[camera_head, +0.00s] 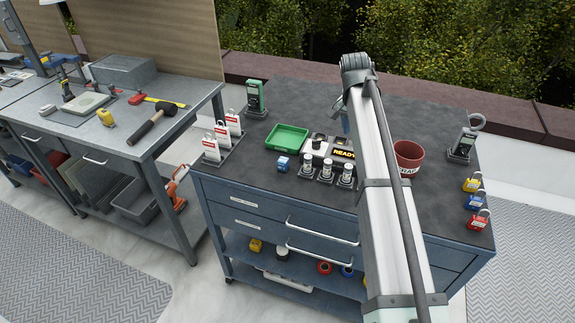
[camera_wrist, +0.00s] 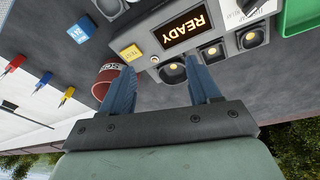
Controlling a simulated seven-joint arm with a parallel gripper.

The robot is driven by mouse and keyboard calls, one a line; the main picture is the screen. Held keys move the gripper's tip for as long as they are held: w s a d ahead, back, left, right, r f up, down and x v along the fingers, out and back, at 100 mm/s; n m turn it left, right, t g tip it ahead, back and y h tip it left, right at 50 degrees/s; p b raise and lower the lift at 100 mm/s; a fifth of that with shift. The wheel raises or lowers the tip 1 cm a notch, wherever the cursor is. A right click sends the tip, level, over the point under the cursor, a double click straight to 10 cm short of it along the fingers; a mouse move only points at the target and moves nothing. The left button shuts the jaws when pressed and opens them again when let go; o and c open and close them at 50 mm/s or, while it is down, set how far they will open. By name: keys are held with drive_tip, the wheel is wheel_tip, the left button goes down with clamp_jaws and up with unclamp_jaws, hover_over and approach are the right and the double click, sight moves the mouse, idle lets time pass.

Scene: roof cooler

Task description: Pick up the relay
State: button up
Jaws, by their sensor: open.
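A small blue block (camera_head: 283,163) with pale marks on top, the likely relay, stands on the dark bench top just in front of the green tray (camera_head: 287,137). The wrist view shows a blue block with a white label (camera_wrist: 80,30) on the bucket side of the tester; I cannot tell which block is the relay. My gripper (camera_wrist: 162,76) is open and empty, over the far edge of the READY tester (camera_wrist: 152,35). In the head view my arm hides most of the gripper and the bench behind it.
Three upright cylinders (camera_head: 326,171) stand in front of the tester. A red-brown bucket (camera_head: 408,157) is right of my arm, with padlocks (camera_head: 474,202) at the right edge.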

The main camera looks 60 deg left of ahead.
drive_tip(key=s+a+r+n+g, duration=0.15)
drive_tip(key=s+a, duration=0.25)
drive_tip(key=s, duration=0.5)
drive_tip(key=s+a+r+n+g, duration=0.15)
drive_tip(key=s+a, duration=0.35)
drive_tip(key=s, duration=0.5)
hover_over(283, 160)
drive_tip(key=shift+n+t, duration=0.3)
drive_tip(key=shift+n, duration=0.1)
drive_tip(key=f, duration=0.9)
drive_tip(key=shift+w, duration=0.25)
drive_tip(key=shift+s+f, duration=0.2)
drive_tip(key=shift+f, duration=2.4)
drive_tip(key=shift+c, duration=0.3)
drive_tip(key=c, duration=1.1)
